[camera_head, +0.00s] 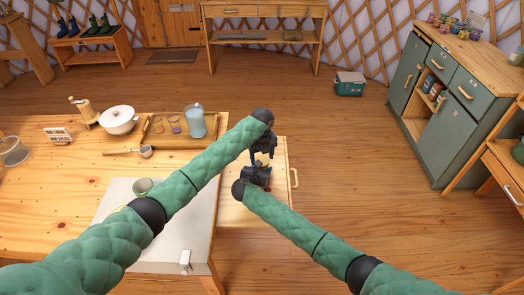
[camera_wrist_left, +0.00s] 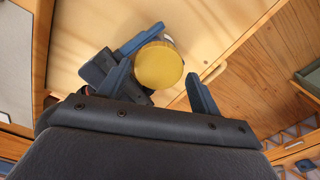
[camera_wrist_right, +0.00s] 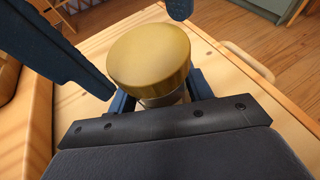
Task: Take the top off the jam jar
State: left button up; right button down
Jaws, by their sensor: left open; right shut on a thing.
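The jam jar has a round gold top (camera_wrist_right: 149,56), which also shows in the left wrist view (camera_wrist_left: 158,66). Only a strip of the jar's body (camera_wrist_right: 166,98) shows under the top in the right wrist view. My right gripper (camera_head: 262,175) is shut on the jar's body below the top, and the jar looks upright. My left gripper (camera_head: 263,152) is open above the jar, pointing down. In the left wrist view its two fingers (camera_wrist_left: 157,72) stand on either side of the top, with clear gaps. I cannot tell whether the jar touches the surface below.
A pulled-out wooden drawer or board (camera_head: 281,190) with a handle lies under the jar. On the table to the left are a white pot (camera_head: 118,120), a ladle (camera_head: 145,151), a tray with glasses (camera_head: 174,126) and a blue jug (camera_head: 194,121).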

pick_arm(q)
jog(key=shift+f, duration=0.95)
jog(key=c, duration=0.8)
jog(key=shift+n, duration=1.6)
jog(key=o, duration=1.1)
